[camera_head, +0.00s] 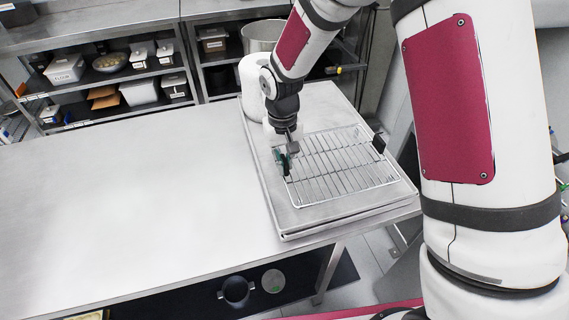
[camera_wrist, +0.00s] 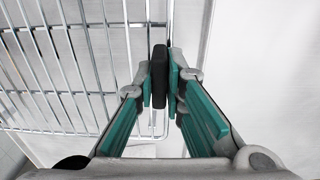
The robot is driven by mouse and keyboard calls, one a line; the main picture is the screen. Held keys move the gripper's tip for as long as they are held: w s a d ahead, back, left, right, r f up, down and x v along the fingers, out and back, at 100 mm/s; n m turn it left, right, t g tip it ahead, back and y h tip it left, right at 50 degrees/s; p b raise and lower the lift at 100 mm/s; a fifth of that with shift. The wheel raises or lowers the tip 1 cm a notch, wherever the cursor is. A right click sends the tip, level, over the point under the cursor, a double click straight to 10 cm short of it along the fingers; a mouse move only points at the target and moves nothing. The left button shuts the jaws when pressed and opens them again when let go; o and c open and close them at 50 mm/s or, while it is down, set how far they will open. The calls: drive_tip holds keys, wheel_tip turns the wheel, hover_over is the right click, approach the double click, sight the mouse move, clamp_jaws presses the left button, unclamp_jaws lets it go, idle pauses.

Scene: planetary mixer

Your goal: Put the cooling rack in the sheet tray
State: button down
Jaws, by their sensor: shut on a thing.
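The cooling rack (camera_head: 345,164) is a silver wire grid on the right end of the steel table. In the head view it lies over the sheet tray (camera_head: 307,216), a flat grey metal tray. I cannot tell whether the rack rests on the tray or is just above it. My gripper (camera_head: 286,160) is at the rack's left edge. In the wrist view, my gripper (camera_wrist: 160,77) is shut on a black clip on the rack's (camera_wrist: 75,70) edge wire. A second black clip (camera_head: 379,143) sits on the rack's opposite edge.
The left and middle of the table (camera_head: 120,200) are clear. Shelves with tubs (camera_head: 65,69) stand behind. The table's front edge is close to the tray.

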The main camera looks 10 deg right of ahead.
drive_tip(key=shift+f, duration=0.65)
drive_tip(key=c, duration=1.7)
unclamp_jaws()
drive_tip(key=shift+o, duration=0.2)
wheel_tip(320, 180, up, 11)
drive_tip(key=shift+a+r+b, duration=0.1)
drive_tip(key=shift+b, duration=0.9)
drive_tip(key=shift+r, duration=0.65)
